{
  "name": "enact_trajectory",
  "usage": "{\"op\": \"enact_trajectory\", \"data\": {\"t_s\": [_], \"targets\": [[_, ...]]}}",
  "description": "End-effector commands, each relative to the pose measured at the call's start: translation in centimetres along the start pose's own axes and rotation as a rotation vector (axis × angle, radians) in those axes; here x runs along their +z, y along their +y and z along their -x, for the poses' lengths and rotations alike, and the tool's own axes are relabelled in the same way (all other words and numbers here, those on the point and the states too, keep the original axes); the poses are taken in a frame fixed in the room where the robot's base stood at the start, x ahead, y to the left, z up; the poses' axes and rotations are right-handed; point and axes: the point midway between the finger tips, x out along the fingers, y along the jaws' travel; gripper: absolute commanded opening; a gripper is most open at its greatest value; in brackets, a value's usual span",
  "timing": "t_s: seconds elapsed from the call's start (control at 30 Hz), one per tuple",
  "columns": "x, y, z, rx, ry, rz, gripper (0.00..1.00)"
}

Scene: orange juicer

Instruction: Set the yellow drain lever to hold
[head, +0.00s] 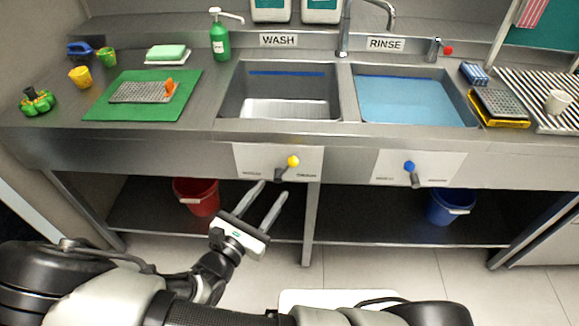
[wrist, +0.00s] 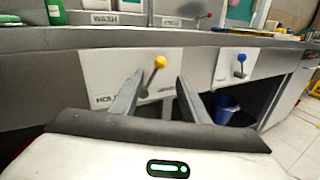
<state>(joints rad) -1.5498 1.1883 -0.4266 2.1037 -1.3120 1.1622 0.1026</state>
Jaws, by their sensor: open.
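The yellow drain lever (head: 292,162) is on a white plate (head: 252,160) on the sink front below the WASH basin. Its yellow knob is up and to the right of its dark pivot, so the lever is tilted. In the wrist view the yellow knob (wrist: 160,62) shows between and beyond my fingers. A label at the plate's left starts with "HOL"; the right label is not readable. My gripper (head: 268,188) is open and empty, in front of and below the plate, apart from the lever.
A blue-knobbed lever (head: 409,167) is on a similar plate under the RINSE basin (head: 405,98). A red bucket (head: 197,198) and a blue bucket (head: 448,207) stand on the lower shelf. The counter edge overhangs above the plates. The space before the yellow lever is free.

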Motion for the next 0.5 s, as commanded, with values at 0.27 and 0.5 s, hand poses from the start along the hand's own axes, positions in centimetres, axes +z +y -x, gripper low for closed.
{"op": "enact_trajectory", "data": {"t_s": [0.27, 0.5], "targets": [[-0.1, -0.1, -6.2, -0.004, -0.001, 0.001, 0.42], [-0.1, 0.0, -9.8, -0.002, 0.000, 0.000, 0.42]]}}
